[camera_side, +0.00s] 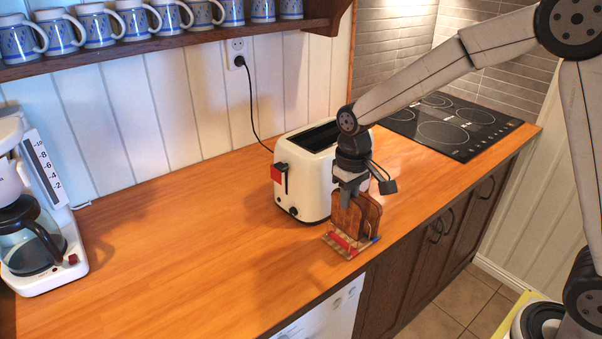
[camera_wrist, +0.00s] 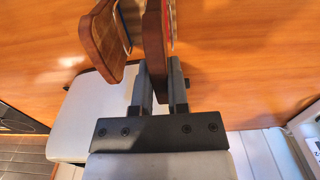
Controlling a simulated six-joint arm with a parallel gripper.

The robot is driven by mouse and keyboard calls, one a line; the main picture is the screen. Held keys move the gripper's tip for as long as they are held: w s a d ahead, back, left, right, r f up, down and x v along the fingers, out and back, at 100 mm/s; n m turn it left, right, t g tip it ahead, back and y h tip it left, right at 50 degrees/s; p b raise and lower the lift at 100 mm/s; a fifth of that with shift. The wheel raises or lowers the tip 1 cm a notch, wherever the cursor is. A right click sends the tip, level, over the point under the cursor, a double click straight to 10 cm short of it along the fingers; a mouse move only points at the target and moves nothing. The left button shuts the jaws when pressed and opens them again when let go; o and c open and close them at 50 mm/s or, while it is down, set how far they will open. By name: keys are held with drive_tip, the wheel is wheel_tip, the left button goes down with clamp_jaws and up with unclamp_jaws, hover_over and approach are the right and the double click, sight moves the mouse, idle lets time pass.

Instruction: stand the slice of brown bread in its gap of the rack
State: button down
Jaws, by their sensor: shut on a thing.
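My gripper (camera_side: 348,196) is shut on a slice of brown bread (camera_side: 343,219) and points down over the rack. In the wrist view the slice (camera_wrist: 154,40) stands edge-on between the fingers (camera_wrist: 160,72). The small wooden rack (camera_side: 345,252), with red and blue parts, stands near the counter's front edge. The held slice is upright, low over the rack or in it; I cannot tell whether its lower edge touches the base. A second brown slice (camera_side: 372,214) stands in the rack to the right, apart from the held one; it also shows in the wrist view (camera_wrist: 100,38).
A white toaster (camera_side: 303,176) with a red lever stands close behind the rack. A black cooktop (camera_side: 450,122) is at the back right. A coffee maker (camera_side: 35,245) is at the far left. The counter (camera_side: 190,250) left of the rack is clear.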

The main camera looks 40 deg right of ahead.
sight(343, 229)
drive_tip(key=shift+w+f, duration=0.1)
drive_tip(key=shift+w+f, duration=0.25)
drive_tip(key=shift+f, duration=1.6)
drive_tip(key=shift+f, duration=0.15)
drive_tip(key=c, duration=0.6)
unclamp_jaws()
wheel_tip(343, 229, up, 12)
drive_tip(key=shift+r, duration=0.2)
